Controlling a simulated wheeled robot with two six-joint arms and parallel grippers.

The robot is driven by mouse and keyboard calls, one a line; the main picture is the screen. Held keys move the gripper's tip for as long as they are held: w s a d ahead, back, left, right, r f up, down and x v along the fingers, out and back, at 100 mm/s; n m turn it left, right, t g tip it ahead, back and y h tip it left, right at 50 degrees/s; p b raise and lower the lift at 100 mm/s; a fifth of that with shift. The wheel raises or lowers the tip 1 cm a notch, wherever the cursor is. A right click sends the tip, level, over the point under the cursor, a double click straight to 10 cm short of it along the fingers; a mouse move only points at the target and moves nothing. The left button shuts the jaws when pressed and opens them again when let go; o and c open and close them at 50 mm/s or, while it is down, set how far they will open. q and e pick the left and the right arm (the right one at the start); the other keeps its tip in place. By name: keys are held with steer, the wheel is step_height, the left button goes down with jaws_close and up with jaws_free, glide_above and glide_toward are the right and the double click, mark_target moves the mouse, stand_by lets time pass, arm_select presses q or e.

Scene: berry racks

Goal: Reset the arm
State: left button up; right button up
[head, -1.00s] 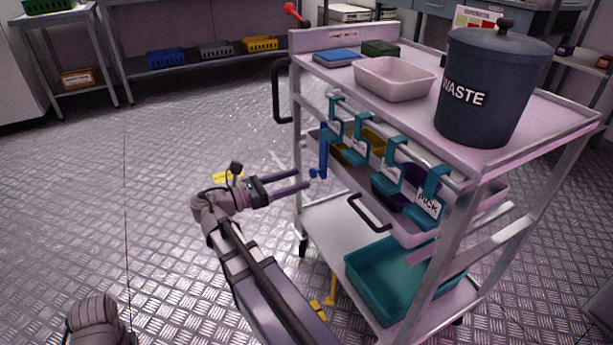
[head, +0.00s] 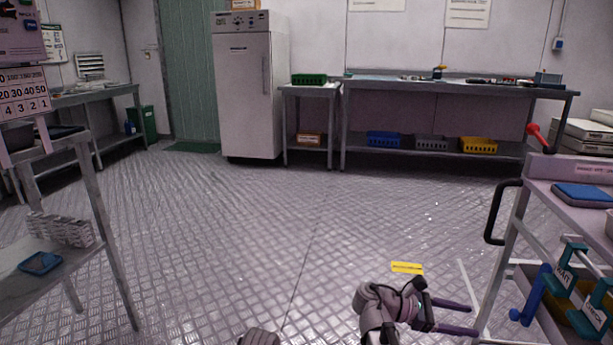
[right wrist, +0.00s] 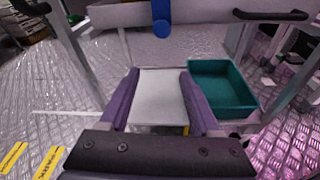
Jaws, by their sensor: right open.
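My right gripper (head: 470,317) is low in the head view, just left of the cart (head: 508,238). Its two purple fingers are apart with nothing between them. In the right wrist view the open fingers (right wrist: 160,88) point toward the cart's lower part, with a pale lower shelf (right wrist: 160,100) seen between them. My left gripper is not in view; only a rounded part of my left arm shows at the bottom edge of the head view.
A teal bin (right wrist: 222,88) stands on the cart's lower shelf. A blue handle (head: 532,295) hangs at the cart's side. A shelf rack (head: 100,235) stands at left. A white fridge (head: 250,85) and a bench (head: 440,90) stand at the back. The middle floor is clear.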

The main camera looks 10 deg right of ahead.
steer(key=s+a+f+m+t+y+p, duration=0.25)
steer(key=a+m+y+p, duration=0.35)
steer(key=a, duration=1.1)
steer(key=s+a+f+m+t+y+p, duration=0.1)
steer(key=s+a+m+y+p, duration=0.2)
steer(key=a+y+p, duration=1)
arm_select(q)
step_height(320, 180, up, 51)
steer(key=p, duration=3)
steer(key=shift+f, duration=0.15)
arm_select(e)
steer(key=a+r+h, duration=0.2)
steer(key=r, duration=1.6)
steer(key=a+r+h, duration=0.2)
steer(key=r, duration=1.6)
steer(key=shift+w+a+r+m+h, duration=0.15)
steer(key=shift+a+r+m+h, duration=0.15)
steer(key=shift+h, duration=0.1)
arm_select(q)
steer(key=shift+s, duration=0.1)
